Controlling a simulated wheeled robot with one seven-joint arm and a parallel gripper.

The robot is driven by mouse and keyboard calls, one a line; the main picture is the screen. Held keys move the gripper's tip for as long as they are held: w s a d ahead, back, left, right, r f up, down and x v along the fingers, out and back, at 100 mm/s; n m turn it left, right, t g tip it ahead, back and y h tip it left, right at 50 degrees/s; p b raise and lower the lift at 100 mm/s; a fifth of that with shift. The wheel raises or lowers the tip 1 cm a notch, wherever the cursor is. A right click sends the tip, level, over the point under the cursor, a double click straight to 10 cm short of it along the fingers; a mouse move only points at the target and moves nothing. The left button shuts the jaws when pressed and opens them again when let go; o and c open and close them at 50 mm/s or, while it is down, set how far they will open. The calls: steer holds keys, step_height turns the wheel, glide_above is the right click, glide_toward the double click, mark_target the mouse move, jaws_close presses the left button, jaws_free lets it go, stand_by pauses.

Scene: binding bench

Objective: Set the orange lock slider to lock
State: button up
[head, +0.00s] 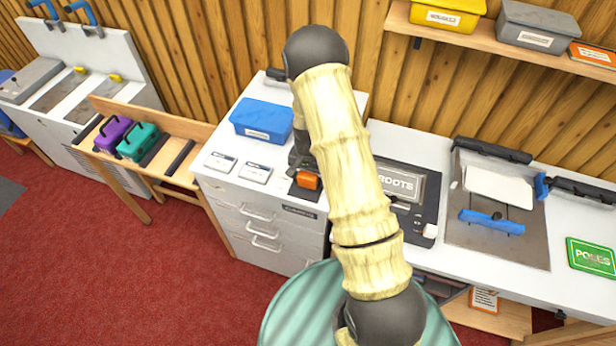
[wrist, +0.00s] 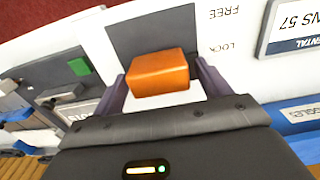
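The orange lock slider (head: 308,181) stands on a dark plate (head: 298,191) on top of the white drawer cabinet. In the wrist view the slider (wrist: 158,75) is a block with bare dark plate (wrist: 150,32) beyond it, on the FREE side. The printed words FREE (wrist: 222,14) and LOCK (wrist: 230,47) are to its right, and the block is nearer LOCK. My gripper (wrist: 162,78) is open, with one finger on each side of the slider. A pale gap shows between the block and the right finger; contact at the left finger is unclear. The slider's base is hidden.
A blue box (head: 262,120) and two label cards (head: 238,168) are on the cabinet top. A dark device marked ROOTS (head: 405,185) stands right of my arm. Farther right is a board with a blue bar (head: 491,222). Red floor lies in front.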

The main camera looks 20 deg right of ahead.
mark_target(309, 174)
steer(key=shift+s+a, duration=0.1)
step_height(309, 174, up, 17)
steer(key=b, duration=0.4)
steer(key=shift+r, duration=0.2)
stand_by(0.6)
steer(key=s+a+r+n+t, duration=0.1)
steer(key=s+n, duration=0.2)
steer(key=s, duration=0.6)
steer(key=s+a+r+n+t, duration=0.1)
steer(key=s+n, duration=0.3)
steer(key=s, duration=0.4)
steer(key=shift+s+a+r+t, duration=0.2)
steer(key=shift+s+a+t, duration=0.1)
steer(key=shift+s, duration=0.05)
